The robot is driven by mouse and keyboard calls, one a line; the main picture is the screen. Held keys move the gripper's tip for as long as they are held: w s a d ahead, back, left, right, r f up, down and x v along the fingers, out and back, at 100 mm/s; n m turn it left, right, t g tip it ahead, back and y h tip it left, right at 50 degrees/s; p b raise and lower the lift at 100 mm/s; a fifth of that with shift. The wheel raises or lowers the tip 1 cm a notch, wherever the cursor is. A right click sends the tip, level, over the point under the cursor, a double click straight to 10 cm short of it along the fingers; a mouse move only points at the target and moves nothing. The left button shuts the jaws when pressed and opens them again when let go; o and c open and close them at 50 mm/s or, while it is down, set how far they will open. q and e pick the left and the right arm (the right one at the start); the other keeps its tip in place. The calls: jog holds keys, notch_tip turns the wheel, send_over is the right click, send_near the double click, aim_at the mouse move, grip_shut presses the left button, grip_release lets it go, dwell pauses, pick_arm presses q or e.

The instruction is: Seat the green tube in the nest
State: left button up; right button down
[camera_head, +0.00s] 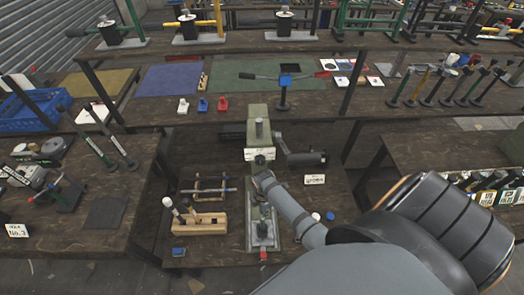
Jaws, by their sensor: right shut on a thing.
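An olive-green press (258,113) stands in the middle of the low front bench, with a pale plate on its head. Its grey base (262,240) runs toward me and carries a small metal fixture (262,228); the nest cannot be made out clearly there. My right gripper (262,185) is in front of the press column, above the base. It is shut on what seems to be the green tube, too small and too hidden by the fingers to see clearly. I cannot tell whether the tube touches the nest. My left gripper is not in view.
Left of the press are a wooden block with handled tools (198,224) and a clamp-like frame (208,190). A blue piece (179,252) lies at the front left. A small white label (314,179) and round caps (316,216) lie to the right. A shelf runs behind.

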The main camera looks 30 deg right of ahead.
jog(key=shift+w+a+f, duration=0.1)
jog(key=shift+w+f, duration=0.3)
jog(key=c, duration=1.2)
grip_release()
jog(key=shift+s+r, duration=0.1)
jog(key=shift+s, duration=0.2)
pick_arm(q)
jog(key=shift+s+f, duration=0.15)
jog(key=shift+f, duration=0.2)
pick_arm(e)
jog(key=shift+w, duration=0.15)
notch_tip(320, 180, up, 8)
jog(key=shift+f, duration=0.25)
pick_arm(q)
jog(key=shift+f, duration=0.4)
